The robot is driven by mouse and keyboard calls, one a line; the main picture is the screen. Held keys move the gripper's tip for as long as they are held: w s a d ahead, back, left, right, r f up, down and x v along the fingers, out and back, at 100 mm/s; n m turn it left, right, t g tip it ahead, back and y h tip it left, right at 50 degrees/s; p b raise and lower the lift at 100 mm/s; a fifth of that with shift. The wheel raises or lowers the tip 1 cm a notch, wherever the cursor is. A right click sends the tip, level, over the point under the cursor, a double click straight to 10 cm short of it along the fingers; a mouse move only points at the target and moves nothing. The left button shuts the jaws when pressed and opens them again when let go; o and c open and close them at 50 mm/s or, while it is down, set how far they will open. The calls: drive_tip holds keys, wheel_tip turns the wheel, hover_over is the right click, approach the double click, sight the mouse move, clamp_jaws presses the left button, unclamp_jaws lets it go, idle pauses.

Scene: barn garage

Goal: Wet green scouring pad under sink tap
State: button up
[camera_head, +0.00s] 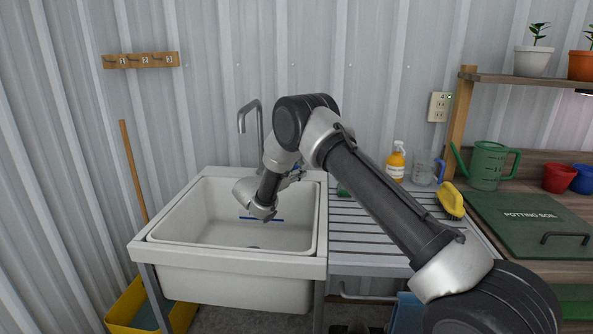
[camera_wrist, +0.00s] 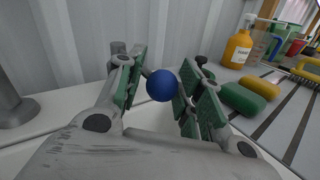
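A green scouring pad (camera_wrist: 241,98) lies on the slatted drainboard at right in the wrist view. In the head view only a green bit (camera_head: 342,190) shows past my arm. The grey tap (camera_head: 250,112) rises behind the white sink (camera_head: 190,220), its spout hooked over the basin. My gripper (camera_wrist: 164,72) is open, its green-padded fingers on either side of a blue round knob (camera_wrist: 161,86). The right finger is very close to the knob; I cannot tell if it touches. No pad is between the fingers. In the head view my gripper (camera_head: 290,181) is at the sink's back right.
A yellow sponge (camera_wrist: 258,85) lies beside the pad. A soap bottle (camera_head: 396,162), a clear jug (camera_head: 424,168) and a yellow brush (camera_head: 450,199) stand or lie on the drainboard (camera_head: 370,236). A green watering can (camera_head: 488,165) is farther right. The basin looks empty, with a blue line on its back wall.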

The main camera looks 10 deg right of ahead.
clamp_jaws()
drive_tip(key=shift+s+d+n+t+y, duration=0.15)
drive_tip(key=shift+d+n+t+y, duration=0.3)
drive_tip(key=shift+d, duration=0.2)
drive_tip(key=shift+s+d+n+t+y, duration=0.1)
drive_tip(key=shift+d+n+t+y, duration=0.45)
drive_tip(key=shift+t+y, duration=0.25)
drive_tip(key=o, duration=0.5)
unclamp_jaws()
drive_tip(key=shift+d, duration=0.1)
drive_tip(key=shift+o, duration=0.2)
drive_tip(key=v, duration=1.2)
